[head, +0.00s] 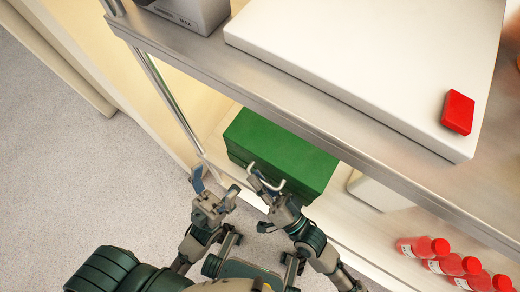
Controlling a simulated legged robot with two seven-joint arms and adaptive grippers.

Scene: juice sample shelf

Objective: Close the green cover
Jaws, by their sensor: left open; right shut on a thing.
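The green box (262,167) stands on the lower shelf, under the overhanging metal shelf edge. Its green cover (283,148) appears to lie flat over the top, and I see no open gap. My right gripper (266,178) is at the box's near side, overlapping its lower front edge. It is shut on what looks like part of the green cover, though its fingers hide the contact. My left gripper (214,186) is open and empty, to the left of the box and apart from it, over the floor.
The metal upper shelf (320,128) overhangs the box, carrying a white board (370,60) with a red block (458,112) and a grey container (190,10). A metal post (172,100) rises left of the box.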

